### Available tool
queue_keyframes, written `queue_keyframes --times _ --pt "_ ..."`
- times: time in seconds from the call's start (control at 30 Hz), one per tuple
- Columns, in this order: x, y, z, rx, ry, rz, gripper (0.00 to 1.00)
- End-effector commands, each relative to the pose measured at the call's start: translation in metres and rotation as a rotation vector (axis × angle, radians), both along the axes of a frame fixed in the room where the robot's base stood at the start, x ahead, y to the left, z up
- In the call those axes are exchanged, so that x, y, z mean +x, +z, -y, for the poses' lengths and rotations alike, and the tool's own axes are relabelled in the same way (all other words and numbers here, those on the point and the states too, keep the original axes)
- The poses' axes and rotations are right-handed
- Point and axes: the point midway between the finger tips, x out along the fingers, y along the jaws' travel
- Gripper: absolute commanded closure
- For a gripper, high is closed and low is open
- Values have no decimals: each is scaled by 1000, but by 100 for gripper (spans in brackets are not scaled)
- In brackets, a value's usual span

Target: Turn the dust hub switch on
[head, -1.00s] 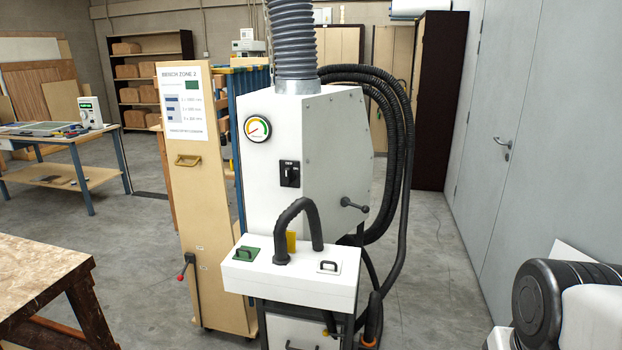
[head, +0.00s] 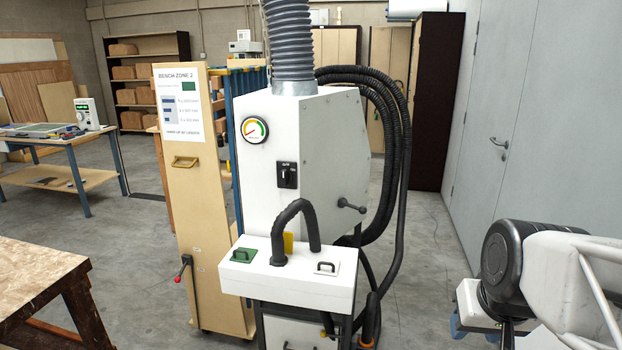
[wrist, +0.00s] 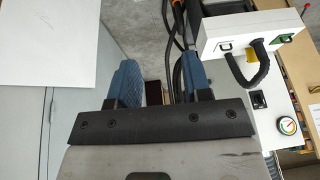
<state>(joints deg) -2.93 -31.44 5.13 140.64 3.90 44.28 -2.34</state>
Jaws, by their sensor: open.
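The dust hub (head: 318,145) is a white cabinet with a grey ribbed duct on top, in the middle of the head view. Its switch (head: 287,175) is a black plate with a dark knob on the front face, below a round gauge (head: 254,130). I cannot read its label or its setting. In the wrist view, which looks upside down, the switch (wrist: 257,100) is at the right. My gripper (wrist: 160,78) has two blue fingers spread apart with nothing between them. It is well away from the switch, at the lower right in the head view.
A white shelf box (head: 289,288) with a black hose loop (head: 297,215) juts out below the switch. Black hoses (head: 395,150) hang on the cabinet's right. A wooden panel (head: 190,230) stands on its left. Grey doors (head: 530,120) line the right. Floor is free between hub and doors.

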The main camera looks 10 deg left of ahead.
Motion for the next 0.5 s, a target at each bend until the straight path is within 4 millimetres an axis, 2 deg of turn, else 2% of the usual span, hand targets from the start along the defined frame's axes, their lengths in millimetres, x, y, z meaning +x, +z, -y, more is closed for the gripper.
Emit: queue_keyframes --times 0.1,0.5 --pt "42 10 -21 28 37 73 55" --pt "175 39 -98 109 120 337 55"
